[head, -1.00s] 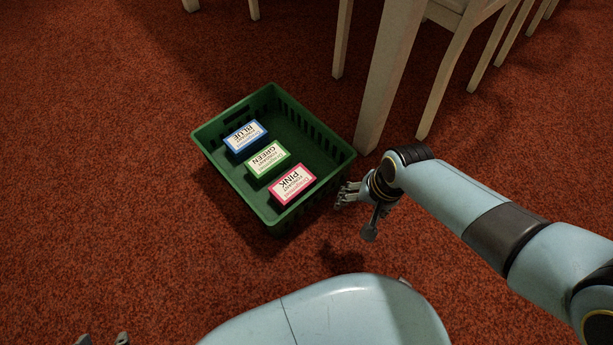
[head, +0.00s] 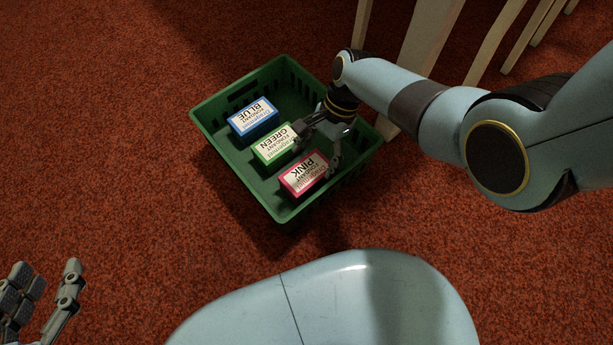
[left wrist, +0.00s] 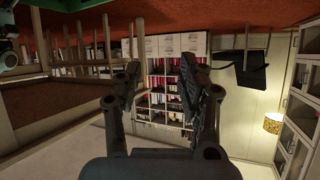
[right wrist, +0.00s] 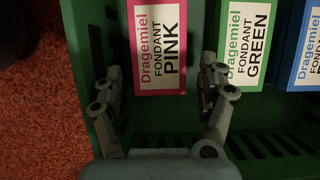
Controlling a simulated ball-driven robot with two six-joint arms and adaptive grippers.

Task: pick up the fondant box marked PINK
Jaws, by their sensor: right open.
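The pink-edged fondant box marked PINK (head: 303,176) lies label up in a green crate (head: 240,178), at the crate's near end. My right gripper (head: 317,150) is open and reaches down into the crate over this box. In the right wrist view, its fingers (right wrist: 160,80) stand apart, one on each side of the near end of the PINK box (right wrist: 157,45). I cannot tell how far above the box the fingertips are. My left gripper (head: 45,285) is open and empty, low at the left of the head view, away from the crate.
A green box marked GREEN (head: 275,145) lies beside the PINK box, close to one right finger. A blue box marked BLUE (head: 253,119) lies beyond it. The crate stands on red carpet (head: 110,130). Pale furniture legs (head: 430,45) rise behind it.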

